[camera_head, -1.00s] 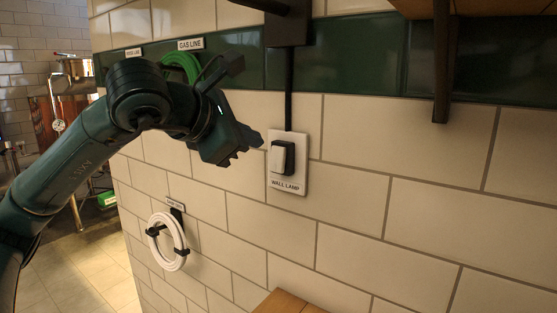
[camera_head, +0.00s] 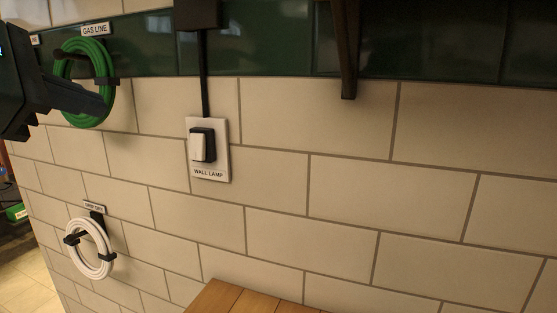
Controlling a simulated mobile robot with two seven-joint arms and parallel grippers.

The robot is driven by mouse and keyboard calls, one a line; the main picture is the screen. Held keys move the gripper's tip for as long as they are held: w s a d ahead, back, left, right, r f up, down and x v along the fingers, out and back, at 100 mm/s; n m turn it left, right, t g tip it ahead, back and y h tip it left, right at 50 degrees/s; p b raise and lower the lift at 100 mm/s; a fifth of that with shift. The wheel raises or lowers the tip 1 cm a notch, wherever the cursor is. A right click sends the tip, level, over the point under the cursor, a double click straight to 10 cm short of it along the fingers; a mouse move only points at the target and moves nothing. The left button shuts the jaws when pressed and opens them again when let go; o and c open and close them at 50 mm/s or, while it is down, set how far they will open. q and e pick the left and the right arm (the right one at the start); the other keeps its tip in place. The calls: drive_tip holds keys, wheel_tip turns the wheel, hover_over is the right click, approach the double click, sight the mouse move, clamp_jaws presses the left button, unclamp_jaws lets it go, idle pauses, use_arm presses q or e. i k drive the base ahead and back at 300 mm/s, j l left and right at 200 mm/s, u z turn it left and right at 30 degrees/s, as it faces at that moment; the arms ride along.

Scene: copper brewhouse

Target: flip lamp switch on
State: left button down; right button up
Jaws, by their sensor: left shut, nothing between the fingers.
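The wall lamp switch (camera_head: 203,146) is a white rocker in a black surround on a white plate labelled "WALL LAMP". It is mounted on the cream tiled wall, left of the middle of the head view. I cannot tell from its tilt whether it is on or off. My left gripper (camera_head: 98,106) comes in from the left edge, with its shut, empty fingers pointing right. It is up and left of the switch and apart from it, in front of the green hose. My right gripper is out of view.
A black conduit (camera_head: 205,85) runs up from the switch to a dark fitting. A green hose coil (camera_head: 96,50) and a white hose coil (camera_head: 77,256) hang at left. A dark bracket (camera_head: 346,55) is upper right; a wooden surface (camera_head: 235,298) is below.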

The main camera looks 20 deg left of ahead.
sight(197, 141)
drive_tip(key=k+j, duration=0.1)
drive_tip(key=k, duration=0.9)
